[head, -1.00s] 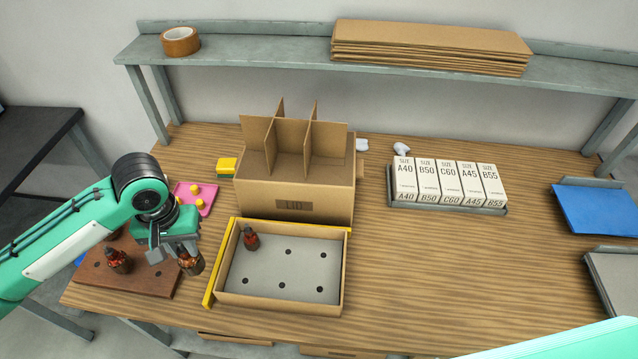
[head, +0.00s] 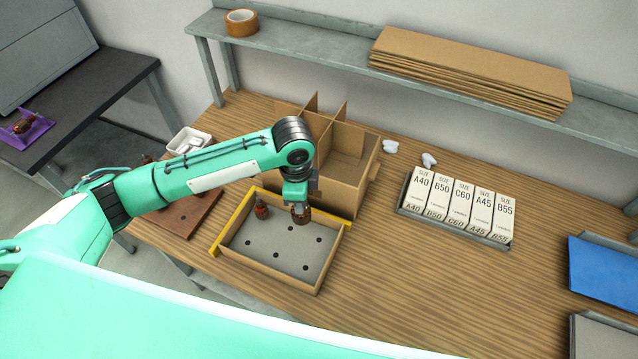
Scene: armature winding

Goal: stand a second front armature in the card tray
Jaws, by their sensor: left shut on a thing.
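The card tray (head: 268,276) is a shallow brown box with a grey holed floor. One dark red-brown armature (head: 262,211) stands in its back left corner. My left gripper (head: 300,204) is shut on another brown armature (head: 301,217), which hangs roughly upright near the tray's back wall, right of the standing one. It seems to be above the floor, but I cannot tell the exact height. Empty holes show in the floor below and in front of it. My right gripper is not in view.
Yellow strips (head: 232,222) edge the tray's left and back. The brown board (head: 185,214) is partly hidden by my arm. White size boxes (head: 458,200) stand right.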

